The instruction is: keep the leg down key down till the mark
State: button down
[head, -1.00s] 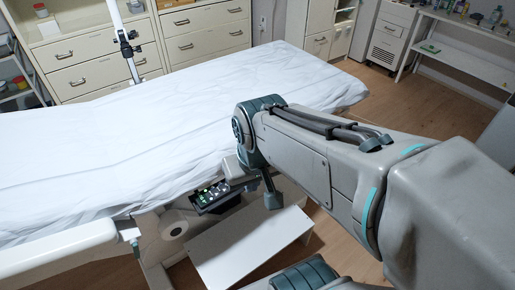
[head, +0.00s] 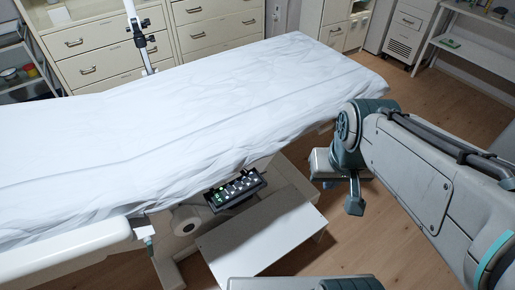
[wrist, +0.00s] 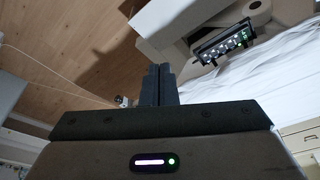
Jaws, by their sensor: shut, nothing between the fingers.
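The couch (head: 190,120) is covered with a white sheet and runs across the head view. Its black key panel (head: 236,188) with small lit keys hangs below the near edge; it also shows at the upper right of the wrist view (wrist: 224,46). The keys are too small to tell which is leg down. My gripper is shut and empty; its dark fingers (wrist: 158,74) are together in the wrist view. It is to the right of the panel and apart from it. In the head view, its fingertips are hard to make out. The mark cannot be made out with certainty.
A white step (head: 262,238) stands on the floor below the panel. A paper roll (head: 187,219) is left of it. A small white tag (head: 147,232) is by the couch's near edge. Drawer cabinets (head: 95,55) line the back. The wood floor at right is open.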

jog(key=w+d+f+n+t+h+b, duration=0.25)
jog(key=w+f+n, duration=0.2)
jog(key=w, duration=0.65)
jog(key=n+t+y+b, duration=0.1)
jog(key=n+y+b, duration=0.7)
jog(key=n, duration=0.6)
send_over(256, 180)
jog(key=p, duration=0.1)
notch_tip(256, 180, down, 17)
jog(key=y, duration=0.1)
jog(key=shift+s+d+f, duration=0.2)
jog(key=shift+s+d, duration=0.15)
jog(key=shift+d, duration=0.1)
jog(key=shift+f, duration=0.15)
notch_tip(256, 180, down, 7)
jog(key=b, duration=0.8)
jog(key=shift+f, duration=0.2)
jog(key=shift+f+b, duration=0.35)
jog(key=shift+f, duration=0.2)
jog(key=shift+f, duration=0.1)
jog(key=shift+w+f, duration=0.1)
jog(key=shift+f, duration=0.2)
